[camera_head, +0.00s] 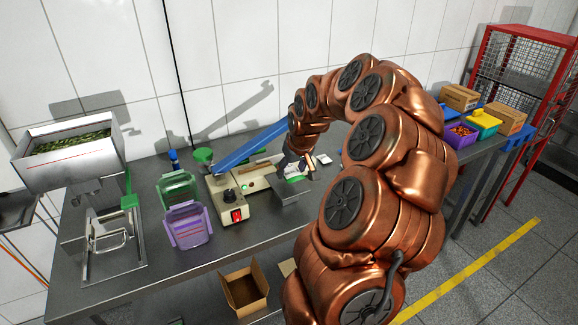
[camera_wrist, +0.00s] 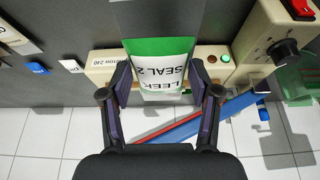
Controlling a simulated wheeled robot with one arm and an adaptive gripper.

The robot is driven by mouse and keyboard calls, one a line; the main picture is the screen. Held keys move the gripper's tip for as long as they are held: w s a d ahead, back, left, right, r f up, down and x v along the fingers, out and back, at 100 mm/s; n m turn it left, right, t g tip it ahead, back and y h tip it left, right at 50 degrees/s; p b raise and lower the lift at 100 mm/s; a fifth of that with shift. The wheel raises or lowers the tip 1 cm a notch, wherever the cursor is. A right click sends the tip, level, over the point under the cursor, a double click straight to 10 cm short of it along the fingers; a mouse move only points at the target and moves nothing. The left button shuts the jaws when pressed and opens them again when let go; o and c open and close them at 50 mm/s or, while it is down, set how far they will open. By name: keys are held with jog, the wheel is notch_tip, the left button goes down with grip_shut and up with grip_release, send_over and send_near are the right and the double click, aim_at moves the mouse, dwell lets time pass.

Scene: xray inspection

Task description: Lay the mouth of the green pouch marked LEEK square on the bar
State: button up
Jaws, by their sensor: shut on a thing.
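The green pouch (camera_wrist: 160,47) with a white label, LEEK SEAL 2, upside down in the wrist view, sits between my fingers. My gripper (camera_wrist: 160,74) is shut on it, one finger at each side edge. In the head view a green bit of the pouch (camera_head: 295,179) shows below my gripper. The cream sealer (camera_wrist: 104,66) lies under and beside the pouch, which crosses its body. Its blue lever arm (camera_head: 250,146) is raised. The bar is hidden under the pouch and fingers, so I cannot tell whether the mouth sits square on it.
A grey shelf (camera_head: 285,196) juts from the sealer's front. Green (camera_head: 178,188) and purple (camera_head: 187,226) containers stand left of the sealer, near a hopper (camera_head: 68,160). An open carton (camera_head: 243,288) stands below the table's front edge. Bins and boxes stand at right.

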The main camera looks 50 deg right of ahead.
aim_at(291, 170)
jog(key=shift+p+x, duration=0.4)
jog(key=shift+x, duration=1.1)
jog(key=w+p, duration=0.2)
jog(key=w+d+p, duration=0.1)
jog(key=w+p, duration=0.1)
jog(key=shift+d+f, duration=0.15)
jog(key=shift+d, duration=0.05)
jog(key=shift+w+f+b, duration=0.15)
jog(key=shift+f+b, duration=0.2)
jog(key=shift+b, duration=0.1)
jog(key=shift+f+b, duration=0.1)
jog(key=shift+b, duration=0.2)
jog(key=o, duration=1.2)
